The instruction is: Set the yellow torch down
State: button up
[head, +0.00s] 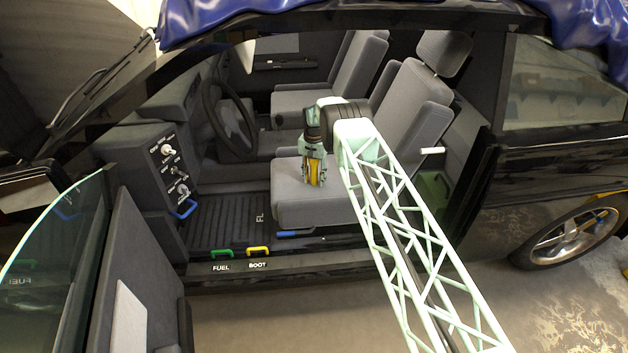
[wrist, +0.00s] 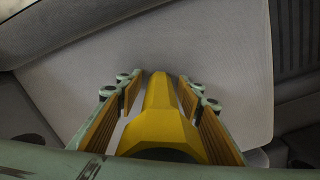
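The yellow torch (head: 314,172) is at the front driver's seat cushion (head: 290,205), roughly upright, with its lower end at or just above the grey surface; I cannot tell which. My gripper (head: 315,182) points down around it. In the wrist view, the torch (wrist: 160,118) lies between the two fingers of my gripper (wrist: 159,92). A narrow strip of grey seat shows between the torch and the finger pads, so the fingers look open and apart from it.
The steering wheel (head: 230,122) and dash panel with switches (head: 174,165) are to the left. The seat backrest (head: 412,110) rises behind my gripper. Green (head: 221,252) and yellow (head: 258,250) handles sit on the sill. The open door (head: 140,270) stands at left.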

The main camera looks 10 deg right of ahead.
jog(key=shift+r, duration=0.2)
notch_tip(320, 180, up, 12)
jog(key=p, duration=0.2)
jog(key=shift+f+p, duration=0.1)
jog(key=shift+p, duration=0.25)
dwell(0.3)
dwell(0.4)
